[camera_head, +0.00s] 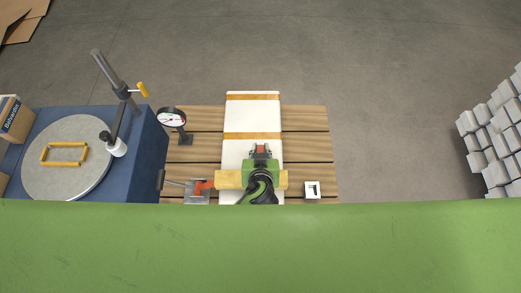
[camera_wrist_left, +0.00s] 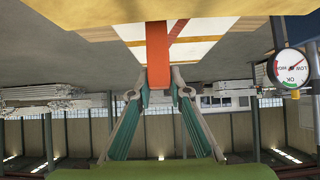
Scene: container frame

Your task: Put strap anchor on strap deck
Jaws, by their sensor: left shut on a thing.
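The strap deck appears to be the slatted wooden deck (camera_head: 305,118), with a white panel (camera_head: 255,115) across it and orange bands over the panel. My left gripper (camera_head: 262,152) is above the panel, near its front end. In the left wrist view, its fingertips (camera_wrist_left: 159,88) are closed on a red-orange bar (camera_wrist_left: 158,50), seemingly the strap anchor. In the head view the gripper mostly hides this piece. A yellow block (camera_head: 228,180) shows on both sides of the gripper; whether it joins the held bar is unclear. My right gripper is not in view.
A dial gauge (camera_head: 171,117) stands at the deck's left edge, with a red-handled clamp (camera_head: 203,187) in front. A small white bracket (camera_head: 312,189) lies at right. Left is a blue bench (camera_head: 148,150) with a round grey plate (camera_head: 65,178). Grey blocks (camera_head: 495,130) are stacked far right.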

